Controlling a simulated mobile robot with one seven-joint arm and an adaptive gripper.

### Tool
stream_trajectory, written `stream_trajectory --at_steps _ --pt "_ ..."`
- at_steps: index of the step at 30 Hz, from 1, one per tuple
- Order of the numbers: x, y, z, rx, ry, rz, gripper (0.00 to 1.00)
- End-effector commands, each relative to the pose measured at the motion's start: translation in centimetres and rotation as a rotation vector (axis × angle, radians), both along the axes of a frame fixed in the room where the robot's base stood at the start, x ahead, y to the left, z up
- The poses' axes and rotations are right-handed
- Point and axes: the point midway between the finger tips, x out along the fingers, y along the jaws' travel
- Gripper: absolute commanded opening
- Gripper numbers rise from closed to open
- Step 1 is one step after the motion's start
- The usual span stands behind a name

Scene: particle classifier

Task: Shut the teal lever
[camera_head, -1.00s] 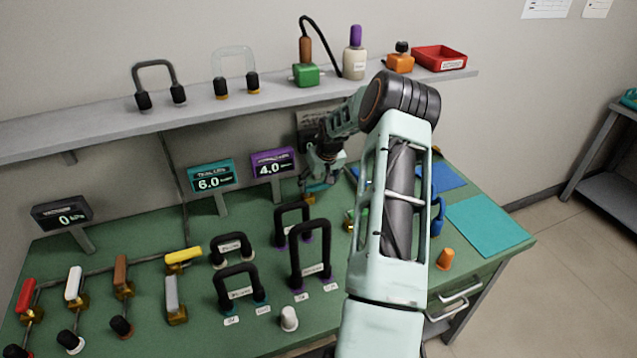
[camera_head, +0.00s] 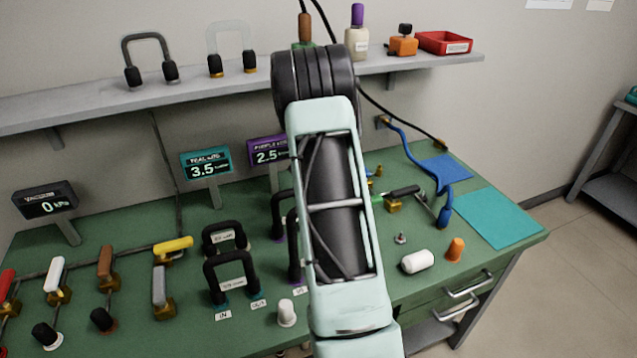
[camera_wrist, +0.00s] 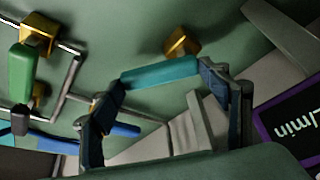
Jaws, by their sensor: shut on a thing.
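The teal lever (camera_wrist: 160,72) shows in the wrist view, reaching across between the two fingertips of my gripper (camera_wrist: 162,80). My gripper is shut on it. A brass block (camera_wrist: 181,42) is close beside the lever. In the head view, my own arm hides the gripper and the lever. The teal display (camera_head: 207,165) reads 3.5 and the purple display (camera_head: 268,152) reads 2.5; the purple display also shows at the right of the wrist view (camera_wrist: 292,130).
A green lever (camera_wrist: 22,72) on brass fittings and pipes is at the wrist view's left. Black-handled loops (camera_head: 230,275), a white lying cylinder (camera_head: 418,262) and an orange cone (camera_head: 456,249) are on the green bench. A shelf (camera_head: 225,92) runs above the back.

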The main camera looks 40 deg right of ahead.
Motion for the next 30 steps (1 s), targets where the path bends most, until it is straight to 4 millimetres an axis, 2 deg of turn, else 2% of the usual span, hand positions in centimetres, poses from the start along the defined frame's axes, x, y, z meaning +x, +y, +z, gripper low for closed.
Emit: stream_trajectory --at_steps 12,30 --pt "-0.31 0.84 -0.09 0.001 0.002 -0.224 0.26" --pt "-0.42 0.98 -0.06 0.003 0.003 -0.267 0.26"
